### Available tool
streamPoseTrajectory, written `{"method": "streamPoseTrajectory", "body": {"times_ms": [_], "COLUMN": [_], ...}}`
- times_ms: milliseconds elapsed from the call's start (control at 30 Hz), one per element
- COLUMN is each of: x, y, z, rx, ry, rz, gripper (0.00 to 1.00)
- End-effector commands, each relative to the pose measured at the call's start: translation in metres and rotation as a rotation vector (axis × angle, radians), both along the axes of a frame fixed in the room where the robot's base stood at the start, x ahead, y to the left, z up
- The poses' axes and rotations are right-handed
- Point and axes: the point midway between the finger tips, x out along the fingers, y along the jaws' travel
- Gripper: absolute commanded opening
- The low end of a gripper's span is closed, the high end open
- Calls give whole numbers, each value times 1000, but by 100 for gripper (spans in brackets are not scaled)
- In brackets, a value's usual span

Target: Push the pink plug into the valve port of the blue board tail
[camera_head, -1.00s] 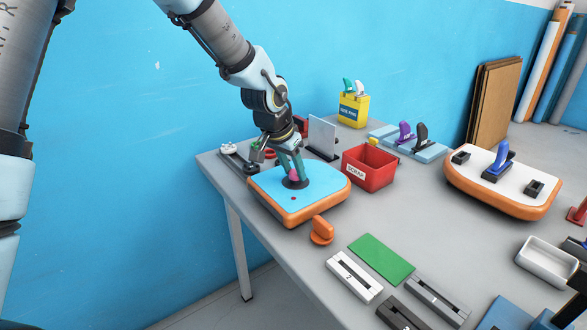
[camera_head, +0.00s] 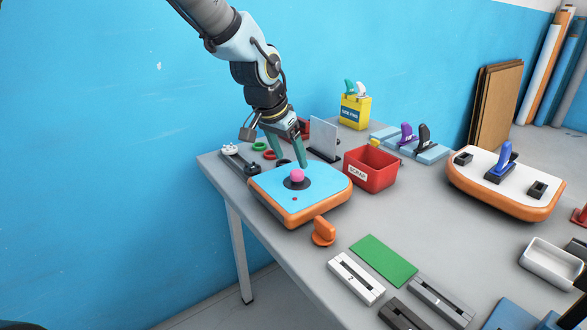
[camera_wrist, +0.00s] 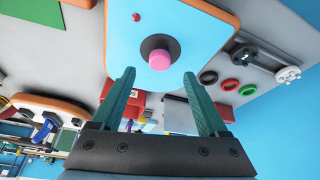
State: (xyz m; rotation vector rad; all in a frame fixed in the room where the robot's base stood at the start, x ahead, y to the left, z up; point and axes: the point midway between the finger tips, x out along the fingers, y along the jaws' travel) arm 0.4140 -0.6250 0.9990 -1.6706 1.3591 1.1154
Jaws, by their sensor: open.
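The blue board tail (camera_head: 322,178) with its orange edge lies on the near left part of the table. The pink plug (camera_head: 297,175) stands upright in the black valve port (camera_head: 291,186) on its top; how deep it sits I cannot tell. My gripper (camera_head: 291,160) is open and empty, above and behind the plug. In the wrist view its two green fingers (camera_wrist: 160,88) are wide apart, with the plug beyond their tips and not touching them.
A red scrap bin (camera_head: 369,169) stands right of the board. Behind are an upright grey plate (camera_head: 323,136) and a yellow box (camera_head: 354,109). Coloured rings (camera_head: 268,154) lie at the back left.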

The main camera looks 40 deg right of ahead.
Motion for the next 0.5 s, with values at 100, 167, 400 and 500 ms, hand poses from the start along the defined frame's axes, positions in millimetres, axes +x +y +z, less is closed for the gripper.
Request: {"method": "streamPoseTrajectory", "body": {"times_ms": [100, 167, 400, 500], "x": [-1, -1, -4, -4], "y": [9, 12, 19, 20], "z": [21, 29, 47, 48], "rx": [-2, -1, 0, 1], "ry": [-3, -3, 0, 0], "rz": [2, 2, 1, 0], "gripper": [77, 77, 77, 77]}}
